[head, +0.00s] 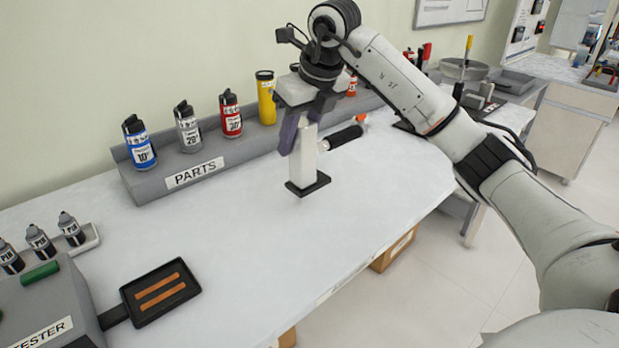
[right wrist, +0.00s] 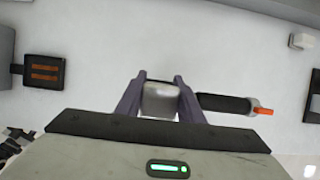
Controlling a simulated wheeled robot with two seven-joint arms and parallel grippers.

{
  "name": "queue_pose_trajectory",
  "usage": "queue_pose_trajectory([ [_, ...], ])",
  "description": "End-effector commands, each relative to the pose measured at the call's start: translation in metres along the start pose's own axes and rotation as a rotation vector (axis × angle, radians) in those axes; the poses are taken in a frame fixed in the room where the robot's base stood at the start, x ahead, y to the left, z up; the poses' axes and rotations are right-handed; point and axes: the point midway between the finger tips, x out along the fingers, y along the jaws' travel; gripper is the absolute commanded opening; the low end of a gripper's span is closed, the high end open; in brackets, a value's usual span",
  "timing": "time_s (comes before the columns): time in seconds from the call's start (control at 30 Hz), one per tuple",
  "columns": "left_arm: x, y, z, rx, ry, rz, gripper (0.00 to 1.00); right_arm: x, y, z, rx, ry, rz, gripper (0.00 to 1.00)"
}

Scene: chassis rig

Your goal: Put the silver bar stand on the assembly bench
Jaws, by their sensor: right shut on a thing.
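The silver bar stand (head: 307,152) is a pale upright post on a flat black base. My right gripper (head: 302,128) points down and is shut on the upper part of the post. In the right wrist view the post's top (right wrist: 160,98) sits between the two purple-grey fingers of my right gripper (right wrist: 160,104). The stand is upright over the white assembly bench (head: 230,250); I cannot tell whether its base touches the surface. My left gripper is not in view.
A black handle with an orange tip (head: 345,136) is close beside the stand. The grey PARTS rack (head: 195,172) with several bottles runs along the wall. A black tray (head: 160,292) with two orange strips is at the front left. The bench's middle is clear.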

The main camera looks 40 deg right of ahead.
Motion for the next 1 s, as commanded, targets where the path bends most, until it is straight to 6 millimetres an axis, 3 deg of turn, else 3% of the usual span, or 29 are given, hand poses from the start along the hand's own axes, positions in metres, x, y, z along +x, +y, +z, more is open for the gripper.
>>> queue_pose_trajectory([
  [0.1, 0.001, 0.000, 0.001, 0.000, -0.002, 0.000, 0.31, 0.019, 0.000, -0.009, -0.001, -0.001, 0.001, 0.00],
  [0.37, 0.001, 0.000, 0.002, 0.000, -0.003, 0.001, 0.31, 0.038, 0.000, -0.016, -0.003, -0.003, 0.001, 0.00],
  [0.6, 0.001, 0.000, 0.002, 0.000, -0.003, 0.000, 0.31, 0.065, 0.000, -0.027, -0.004, -0.003, 0.002, 0.00],
  [0.97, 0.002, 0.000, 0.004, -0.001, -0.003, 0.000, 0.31, 0.070, 0.000, -0.029, -0.004, -0.004, 0.002, 0.00],
  [1.0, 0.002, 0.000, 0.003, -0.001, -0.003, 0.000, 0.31, 0.070, 0.000, -0.029, -0.005, 0.000, 0.002, 0.41],
])
